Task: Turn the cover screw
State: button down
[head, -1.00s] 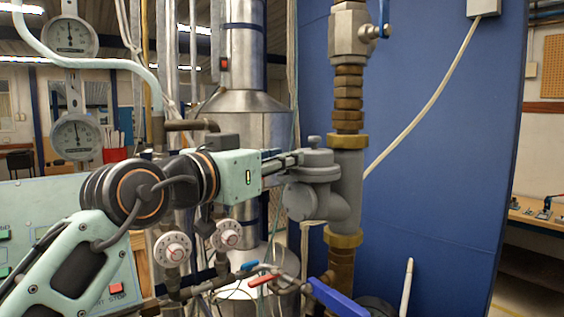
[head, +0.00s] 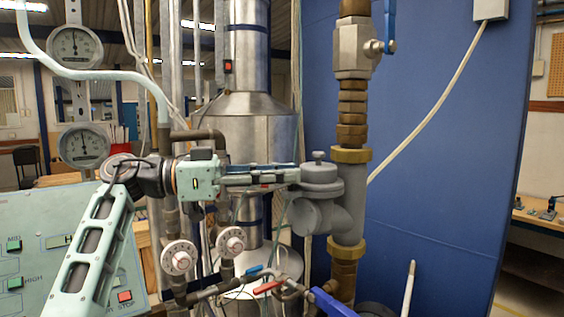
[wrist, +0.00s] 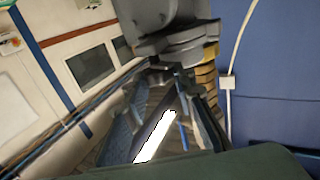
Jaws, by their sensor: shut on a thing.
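The grey valve-like body (head: 307,216) sits on the vertical pipe, with a round grey cover (head: 319,174) on top and a small knob (head: 318,155) standing up from it. My gripper (head: 298,175) reaches in level from the left, and its fingertips meet the left side of the cover. The jaws are shut at the cover screw, which the fingertips hide. The knob on top is clear of the fingers. In the wrist view the grey cover (wrist: 185,45) is at the top centre, just beyond my fingers.
Brass fittings (head: 351,110) and a ball valve (head: 352,48) with a blue lever stand above. Blue (head: 330,302) and red handles lie below. Two white dials (head: 178,257) are under my arm. A blue panel (head: 440,170) stands behind at right.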

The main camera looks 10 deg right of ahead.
jog(key=shift+m+g+p, duration=0.4)
jog(key=shift+m+g, duration=0.1)
jog(key=shift+g, duration=0.5)
jog(key=c, duration=1.6)
grip_release()
jog(key=shift+w+a, duration=0.1)
jog(key=w+a, duration=0.1)
jog(key=a, duration=0.6)
jog(key=shift+w+a, duration=0.1)
